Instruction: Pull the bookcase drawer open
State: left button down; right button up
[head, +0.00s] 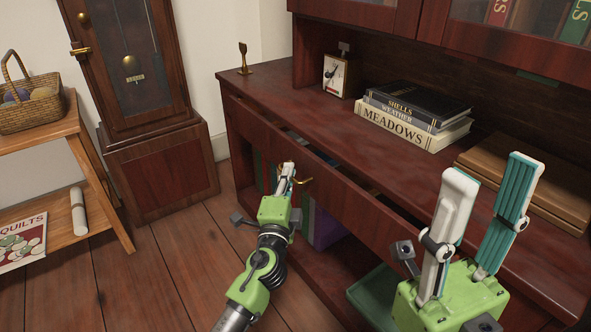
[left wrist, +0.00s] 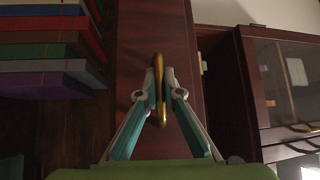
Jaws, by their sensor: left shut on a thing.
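The dark red-brown bookcase (head: 290,95) has a wide drawer (head: 345,202) under its worktop. The drawer stands partly open, with a gap behind its front where some contents show dimly. Its brass handle (head: 305,181) is on the front. My left gripper (head: 287,172) is shut on this handle. In the left wrist view the handle (left wrist: 158,88) lies between the closed fingers (left wrist: 160,85), against the drawer front (left wrist: 135,50). My right gripper (head: 492,172) is open and empty, its fingers apart, in front of the worktop's right part.
A tall clock (head: 160,170) and a side table (head: 35,145) stand left. The floor (head: 180,265) between is clear.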

pick_arm(q)
jog(key=s+a+p, duration=0.2)
jog(key=s+a, duration=0.7)
jog(key=a, duration=0.3)
jog(key=shift+s+a, duration=0.15)
jog(key=shift+a, duration=0.2)
jog(key=shift+f, duration=0.1)
jog(key=c, duration=2.2)
grip_release()
jog(key=shift+o, duration=0.2)
jog(key=s+a+f, duration=0.1)
jog(key=s, duration=1)
jog(key=shift+s+a+f, duration=0.3)
jog(key=shift+s+a, duration=0.1)
